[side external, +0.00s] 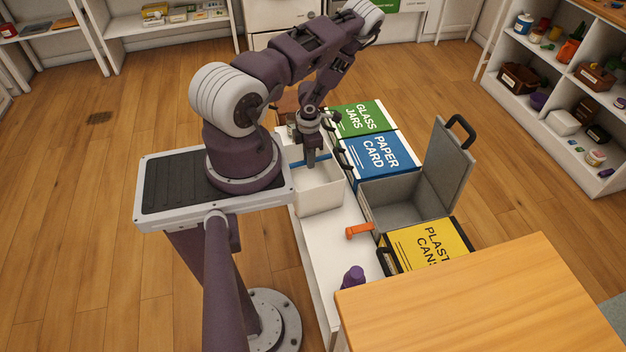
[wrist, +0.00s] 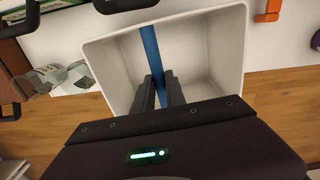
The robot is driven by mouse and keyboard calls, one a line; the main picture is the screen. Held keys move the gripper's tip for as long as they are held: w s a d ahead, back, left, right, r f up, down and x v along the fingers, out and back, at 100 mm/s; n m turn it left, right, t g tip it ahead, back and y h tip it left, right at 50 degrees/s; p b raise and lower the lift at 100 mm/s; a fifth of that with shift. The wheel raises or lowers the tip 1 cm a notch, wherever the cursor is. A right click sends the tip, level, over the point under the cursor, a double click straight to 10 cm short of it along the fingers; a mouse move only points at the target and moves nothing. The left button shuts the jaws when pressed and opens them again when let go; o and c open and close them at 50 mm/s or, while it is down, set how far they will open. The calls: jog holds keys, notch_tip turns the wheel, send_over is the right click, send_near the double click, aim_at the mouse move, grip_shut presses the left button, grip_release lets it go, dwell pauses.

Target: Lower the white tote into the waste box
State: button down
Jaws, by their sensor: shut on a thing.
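The white tote (side external: 319,194) is an open box with a blue bar handle (side external: 322,158) across its top. My gripper (side external: 311,163) points down and is shut on the handle. In the wrist view the fingers (wrist: 158,92) close around the blue bar (wrist: 151,45) over the tote (wrist: 210,50), whose visible inside looks empty. The tote is upright over the white bench, left of the boxes; I cannot tell whether it touches the bench. The grey box (side external: 378,207) with its lid (side external: 450,160) raised stands to its right and looks empty; it carries no visible label.
Lidded boxes stand in the row: green glass jars (side external: 358,118), blue paper card (side external: 380,158), yellow (side external: 430,245). An orange handle (side external: 359,231) sticks out by the open box. A purple object (side external: 352,278) stands on the bench (side external: 336,240). A wooden table (side external: 500,305) is in front.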

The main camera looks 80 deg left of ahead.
jog(key=shift+s+r, duration=0.15)
jog(key=shift+s, duration=0.8)
notch_tip(320, 180, up, 11)
dwell(0.4)
jog(key=shift+r, duration=0.1)
